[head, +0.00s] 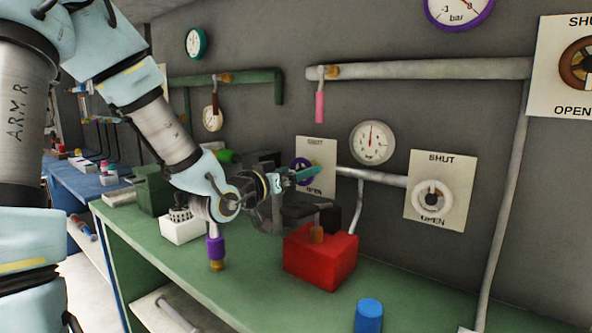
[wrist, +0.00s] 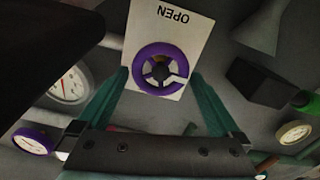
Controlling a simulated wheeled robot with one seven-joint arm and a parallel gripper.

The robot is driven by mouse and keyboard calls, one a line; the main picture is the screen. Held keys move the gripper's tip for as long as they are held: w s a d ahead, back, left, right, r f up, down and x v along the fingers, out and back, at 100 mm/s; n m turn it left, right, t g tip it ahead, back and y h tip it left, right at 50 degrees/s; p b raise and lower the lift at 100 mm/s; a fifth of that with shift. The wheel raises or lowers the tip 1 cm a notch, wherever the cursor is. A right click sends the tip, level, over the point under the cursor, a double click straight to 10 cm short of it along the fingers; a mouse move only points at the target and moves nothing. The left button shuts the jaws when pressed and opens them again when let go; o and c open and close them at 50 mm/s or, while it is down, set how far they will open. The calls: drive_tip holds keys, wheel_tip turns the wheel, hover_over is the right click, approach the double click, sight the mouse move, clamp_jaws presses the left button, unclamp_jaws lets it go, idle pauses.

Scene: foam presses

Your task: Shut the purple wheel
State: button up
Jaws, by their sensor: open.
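The purple wheel (head: 301,180) is on a white wall plate (head: 327,149) marked SHUT at the top and OPEN at the bottom. My gripper (head: 318,172) is in front of the plate and hides part of the wheel in the head view. In the wrist view the purple wheel (wrist: 142,66) is upside down, below the word OPEN, with a white mark on its right side. The teal fingers of my gripper (wrist: 160,73) are open to either side of the wheel. I cannot tell whether they touch it.
A red box (head: 335,262) and a blue cylinder (head: 368,315) stand on the green bench (head: 270,302). A white wheel (head: 432,197) on its own plate is to the right. Pipes and a white gauge (head: 372,142) are on the wall nearby.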

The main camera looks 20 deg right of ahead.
drive_tip(key=c, duration=1.1)
drive_tip(key=shift+b, duration=0.3)
drive_tip(key=m+b, duration=0.6)
drive_tip(key=b, duration=0.1)
drive_tip(key=m+b, duration=0.6)
drive_tip(key=b, duration=0.1)
drive_tip(key=m+b, duration=0.6)
drive_tip(key=b, duration=0.2)
drive_tip(key=shift+s+d+f, duration=0.2)
drive_tip(key=shift+s+f, duration=0.1)
